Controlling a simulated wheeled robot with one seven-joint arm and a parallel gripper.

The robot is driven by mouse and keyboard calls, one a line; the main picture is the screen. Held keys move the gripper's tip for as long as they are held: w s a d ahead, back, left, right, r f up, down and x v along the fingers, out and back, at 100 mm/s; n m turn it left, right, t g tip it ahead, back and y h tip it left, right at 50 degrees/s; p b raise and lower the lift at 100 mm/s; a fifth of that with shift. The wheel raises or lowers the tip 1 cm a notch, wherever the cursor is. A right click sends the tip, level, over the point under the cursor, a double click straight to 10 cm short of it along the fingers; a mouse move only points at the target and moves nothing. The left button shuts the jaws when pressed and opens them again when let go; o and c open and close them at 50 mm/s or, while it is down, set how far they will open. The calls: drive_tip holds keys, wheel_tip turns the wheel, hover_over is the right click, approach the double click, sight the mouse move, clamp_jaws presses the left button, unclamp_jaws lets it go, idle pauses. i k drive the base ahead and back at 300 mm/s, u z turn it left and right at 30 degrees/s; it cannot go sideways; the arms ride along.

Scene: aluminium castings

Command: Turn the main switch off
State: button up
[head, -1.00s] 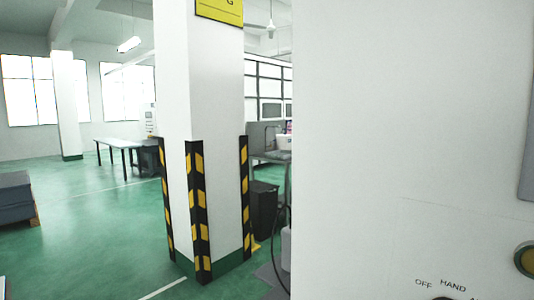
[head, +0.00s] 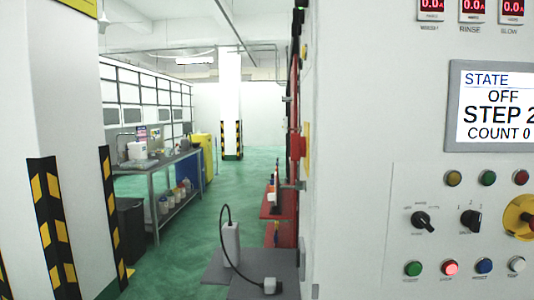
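A white control cabinet with a panel (head: 370,190) fills the right side of the head view. A rotary switch with a red knob on a round yellow plate (head: 512,218) is cut off by the right edge; it may be the main switch, but I see no legible label or clear position. Two black selector knobs are left of it, one at the left (head: 424,220) and one nearer it (head: 470,220). The screen (head: 493,105) reads STATE OFF, STEP 2, COUNT 0. My gripper is not in view.
Coloured buttons line the panel; a red one (head: 450,268) looks lit. Red displays (head: 478,10) read 0.0. A striped pillar (head: 62,150) stands left, a workbench (head: 165,178) beyond. A white container (head: 231,243) with a black hose stands by the cabinet. Green floor between is open.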

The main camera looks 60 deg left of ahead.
sight(298, 144)
drive_tip(key=u, duration=2)
drive_tip(key=i, duration=0.95)
drive_tip(key=z, duration=0.15)
drive_tip(key=k, duration=0.45)
drive_tip(key=u, duration=0.3)
drive_tip(key=i, duration=0.35)
drive_tip(key=u, duration=0.3)
